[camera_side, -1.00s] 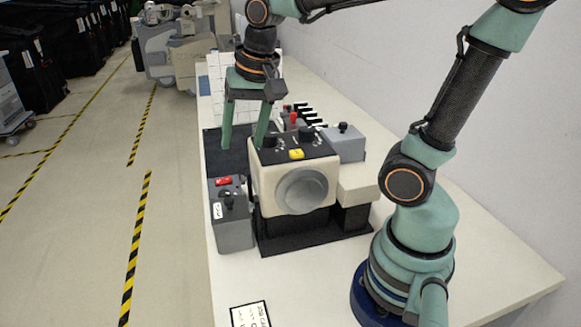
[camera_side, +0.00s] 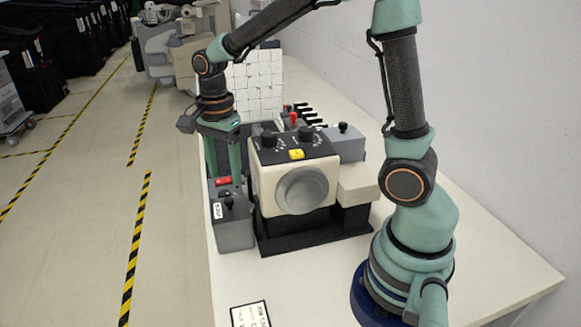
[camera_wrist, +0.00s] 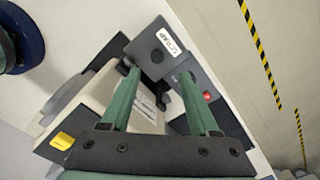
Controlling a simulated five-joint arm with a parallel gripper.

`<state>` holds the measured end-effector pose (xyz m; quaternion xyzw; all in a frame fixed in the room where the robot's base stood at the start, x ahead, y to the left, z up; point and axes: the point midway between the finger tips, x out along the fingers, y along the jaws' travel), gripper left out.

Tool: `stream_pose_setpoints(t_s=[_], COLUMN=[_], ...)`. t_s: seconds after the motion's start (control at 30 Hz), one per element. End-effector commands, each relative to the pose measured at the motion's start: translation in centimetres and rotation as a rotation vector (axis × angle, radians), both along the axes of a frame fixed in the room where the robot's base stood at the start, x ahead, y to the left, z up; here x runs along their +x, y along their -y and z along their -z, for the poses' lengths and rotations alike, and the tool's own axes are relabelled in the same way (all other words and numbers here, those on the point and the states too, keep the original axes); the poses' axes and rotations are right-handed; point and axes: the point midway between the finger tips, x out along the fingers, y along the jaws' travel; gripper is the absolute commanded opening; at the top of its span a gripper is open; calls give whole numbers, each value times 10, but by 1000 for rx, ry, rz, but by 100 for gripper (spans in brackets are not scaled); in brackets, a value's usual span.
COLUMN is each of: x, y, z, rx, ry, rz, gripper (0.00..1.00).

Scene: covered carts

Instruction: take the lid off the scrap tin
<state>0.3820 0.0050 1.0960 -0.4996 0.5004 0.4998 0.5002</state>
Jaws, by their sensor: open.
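The scrap tin (camera_side: 234,235) is a grey box with a white label at the left front of the bench. Its lid (camera_side: 241,205) is grey with a small dark knob. In the wrist view the tin's dark top (camera_wrist: 148,48) and its label reading SCRAP lie just beyond the fingertips. My gripper (camera_side: 224,172) points down, open and empty, behind the tin in the side view. In the wrist view my gripper (camera_wrist: 158,72) has its two green fingers apart, with the knob roughly between and slightly beyond their tips. I see no contact with the lid.
A cream machine (camera_side: 265,190) with a round grey disc stands right beside the tin. A grey part with a red switch (camera_side: 222,181) is directly behind the tin. Another grey box with a knob (camera_side: 345,146) stands further right. The bench front is mostly clear.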

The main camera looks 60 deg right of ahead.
Motion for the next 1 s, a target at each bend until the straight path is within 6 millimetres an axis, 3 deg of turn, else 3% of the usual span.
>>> stream_pose_setpoints(t_s=[0.17, 0.5, 0.8, 0.87, 0.97, 1.0], x=[-1, -6, -6, -6, -6, -6], y=[-1, -4, -4, -4, -4, -4], z=[11, 54, 59, 59, 59, 59], rx=[0, 0, 0, 0, 0, 0], ry=[-1, -3, 1, 1, 1, 1], rz=[-1, -1, -1, -1, -1, -1], gripper=[62, 62, 62, 42, 4, 0])
